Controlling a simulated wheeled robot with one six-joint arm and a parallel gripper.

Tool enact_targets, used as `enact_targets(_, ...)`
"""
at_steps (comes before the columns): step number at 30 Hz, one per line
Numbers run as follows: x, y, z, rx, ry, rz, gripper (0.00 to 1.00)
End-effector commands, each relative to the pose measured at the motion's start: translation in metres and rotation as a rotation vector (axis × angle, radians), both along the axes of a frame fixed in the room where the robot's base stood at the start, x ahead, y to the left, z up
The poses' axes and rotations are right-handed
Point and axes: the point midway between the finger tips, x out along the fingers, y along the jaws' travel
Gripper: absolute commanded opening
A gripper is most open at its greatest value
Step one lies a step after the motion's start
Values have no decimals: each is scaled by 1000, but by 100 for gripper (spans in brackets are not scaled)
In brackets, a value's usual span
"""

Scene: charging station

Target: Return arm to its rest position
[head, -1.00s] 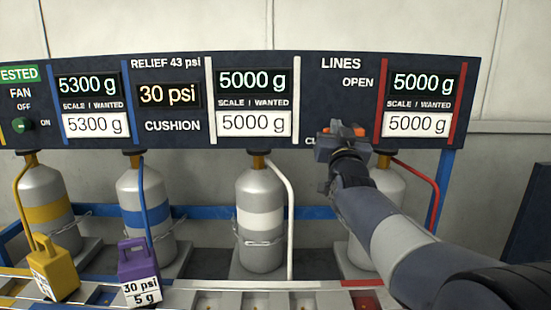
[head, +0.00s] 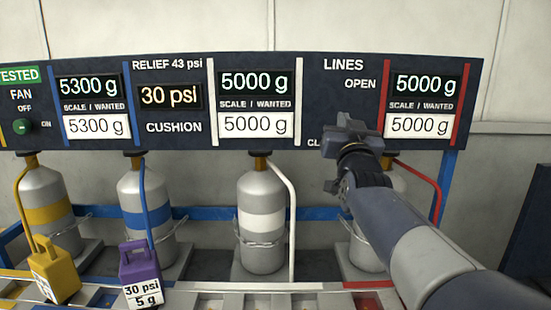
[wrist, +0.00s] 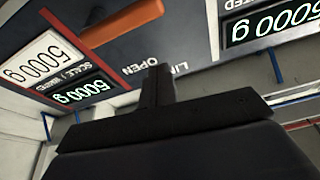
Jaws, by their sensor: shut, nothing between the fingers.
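My arm reaches in from the lower right in the head view. My gripper (head: 350,128) is raised in front of the dark panel (head: 340,85), beside the LINES label, with its fingers shut and nothing held. In the wrist view my gripper (wrist: 157,85) shows as a dark shape in the lower middle. An orange handle (wrist: 122,22) shows on the panel at the top of that view, apart from the fingers. In the head view the gripper hides the handle.
Grey cylinders (head: 262,220) stand below the panel, the right one partly behind my arm. A white hose (head: 291,230) and a red hose (head: 436,205) hang there. A yellow weight (head: 55,275) and a purple weight (head: 140,270) sit at lower left.

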Motion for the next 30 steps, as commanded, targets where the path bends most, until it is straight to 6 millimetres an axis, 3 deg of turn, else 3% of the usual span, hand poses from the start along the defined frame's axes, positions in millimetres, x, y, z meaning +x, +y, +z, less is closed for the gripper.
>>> enact_targets(11,-58,0,-23,1,-1,1,0)
enact_targets(24,13,0,6,0,2,-1,0)
enact_targets(30,43,1,10,0,3,-1,0)
